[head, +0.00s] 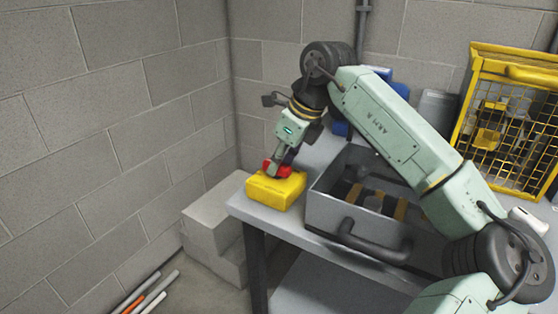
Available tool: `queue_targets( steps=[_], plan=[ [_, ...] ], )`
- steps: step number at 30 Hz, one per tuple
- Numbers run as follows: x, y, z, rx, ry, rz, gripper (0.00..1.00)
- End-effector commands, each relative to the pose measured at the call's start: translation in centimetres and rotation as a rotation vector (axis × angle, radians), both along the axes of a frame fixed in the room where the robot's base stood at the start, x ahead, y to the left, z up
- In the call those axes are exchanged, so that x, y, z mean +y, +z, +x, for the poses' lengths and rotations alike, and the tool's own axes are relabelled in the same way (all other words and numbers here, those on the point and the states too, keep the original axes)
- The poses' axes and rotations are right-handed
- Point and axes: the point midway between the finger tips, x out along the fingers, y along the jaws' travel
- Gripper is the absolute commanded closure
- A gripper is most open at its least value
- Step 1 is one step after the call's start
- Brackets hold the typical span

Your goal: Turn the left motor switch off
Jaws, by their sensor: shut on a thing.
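The yellow switch box (274,192) sits at the left front corner of the grey table. Its red knob (285,171) shows on top, partly hidden by my fingers. My gripper (277,166) points down over the box and is shut on the red knob. The angle of the knob cannot be made out from this view.
A grey bin with a dark handle (364,242) stands right of the switch box, close to it. A yellow mesh cage (512,75) is at the right. A block wall (110,130) rises at the left, with pale blocks (212,221) beside the table.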

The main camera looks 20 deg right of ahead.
Motion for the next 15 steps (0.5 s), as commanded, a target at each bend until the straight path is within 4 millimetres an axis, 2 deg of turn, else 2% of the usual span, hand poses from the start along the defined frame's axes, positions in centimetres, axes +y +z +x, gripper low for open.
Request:
queue_targets(
  steps=[1,9,15],
  plan=[
    [0.01,0.05,0.02,-0.002,0.003,-0.001,0.77],
    [0.01,0.03,0.0,-0.001,0.001,-0.001,0.59],
    [0.01,0.01,0.0,-0.001,0.001,-0.001,0.58]
  ],
)
